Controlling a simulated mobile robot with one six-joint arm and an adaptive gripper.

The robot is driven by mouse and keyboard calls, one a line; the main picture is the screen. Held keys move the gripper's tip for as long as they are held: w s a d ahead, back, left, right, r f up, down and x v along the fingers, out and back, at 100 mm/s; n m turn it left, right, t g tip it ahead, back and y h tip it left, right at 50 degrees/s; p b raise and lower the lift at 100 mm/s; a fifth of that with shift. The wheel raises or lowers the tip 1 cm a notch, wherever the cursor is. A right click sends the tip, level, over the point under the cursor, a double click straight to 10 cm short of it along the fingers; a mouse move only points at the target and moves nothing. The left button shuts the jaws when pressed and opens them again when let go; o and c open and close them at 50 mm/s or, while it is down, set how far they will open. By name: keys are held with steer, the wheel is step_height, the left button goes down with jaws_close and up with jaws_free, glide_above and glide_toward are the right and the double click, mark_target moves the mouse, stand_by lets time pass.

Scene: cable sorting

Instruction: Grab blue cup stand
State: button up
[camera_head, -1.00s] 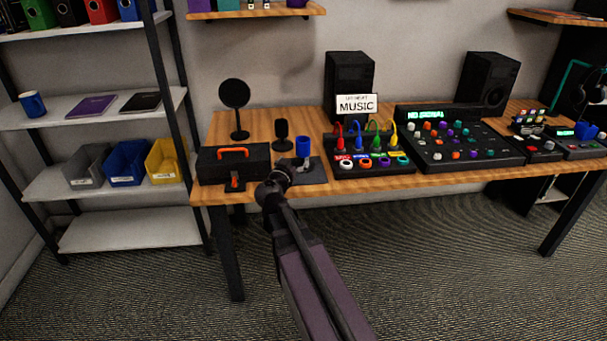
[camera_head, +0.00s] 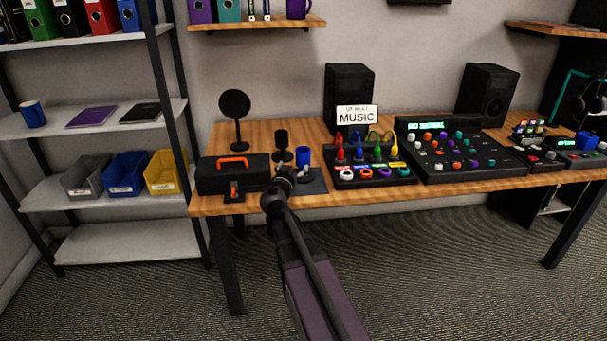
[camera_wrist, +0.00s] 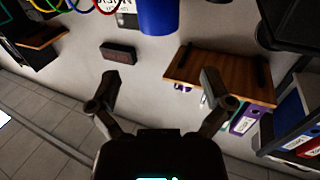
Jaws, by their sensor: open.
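A blue cylinder (camera_head: 302,155), which looks like the blue cup stand, stands upright near the front of the wooden desk, at or beside a dark flat pad (camera_head: 313,181). My gripper (camera_head: 284,174) is at the desk's front edge, just left of and in front of it. In the wrist view the blue cylinder (camera_wrist: 158,17) is cut off by the top edge, beyond my fingertips. My gripper (camera_wrist: 160,82) is open there with nothing between its fingers. The cylinder's lower part is partly hidden by my gripper in the head view.
A small black microphone (camera_head: 282,148) stands close behind my gripper. The cable box (camera_head: 372,177) and the mixer (camera_head: 459,154) are to the right.

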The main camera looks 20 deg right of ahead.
glide_toward(303, 150)
steer(key=shift+w+d+r, duration=0.3)
steer(key=shift+w+d, duration=0.15)
steer(key=shift+d, duration=0.05)
steer(key=shift+w+d+r, duration=0.25)
steer(key=shift+w+d, duration=0.2)
steer(key=shift+d, duration=0.05)
steer(key=shift+w, duration=0.1)
steer(key=shift+x, duration=2.5)
steer(key=shift+d, duration=0.1)
steer(key=c, duration=1.2)
steer(key=shift+r, duration=0.15)
steer(key=shift+c, duration=0.2)
steer(key=shift+r+p, duration=1.6)
steer(key=shift+p, duration=0.1)
steer(key=s+a, duration=0.2)
steer(key=s, duration=0.5)
steer(key=s+a+r+p, duration=0.1)
steer(key=s+a, duration=0.1)
steer(key=s, duration=0.6)
steer(key=shift+s+a+r, duration=0.2)
steer(key=shift+s+a, duration=0.1)
